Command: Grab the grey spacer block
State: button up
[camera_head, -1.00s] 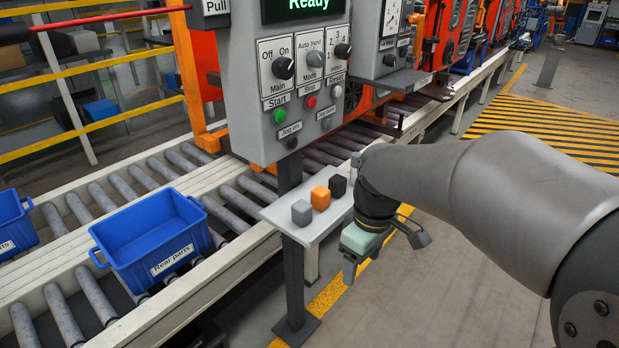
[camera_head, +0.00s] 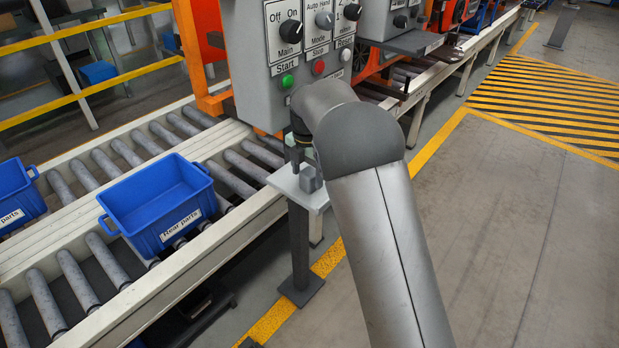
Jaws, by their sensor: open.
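The grey spacer block (camera_head: 310,179) stands on a small light-grey shelf (camera_head: 286,183) in the head view, partly covered by my arm. My gripper (camera_head: 298,163) is over the shelf, just above and left of the block, pointing down. Its jaws are open and mostly hidden by my forearm. I cannot tell how the fingers line up with the block or whether they touch it. The orange and black blocks are hidden behind my arm.
A grey control panel (camera_head: 262,70) with knobs and buttons rises close behind the shelf. A blue bin (camera_head: 150,238) labelled "Rear parts" sits on the roller conveyor (camera_head: 90,270) to the left. The floor (camera_head: 500,230) at right is clear.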

jog(key=shift+f, duration=1.35)
jog(key=c, duration=1.1)
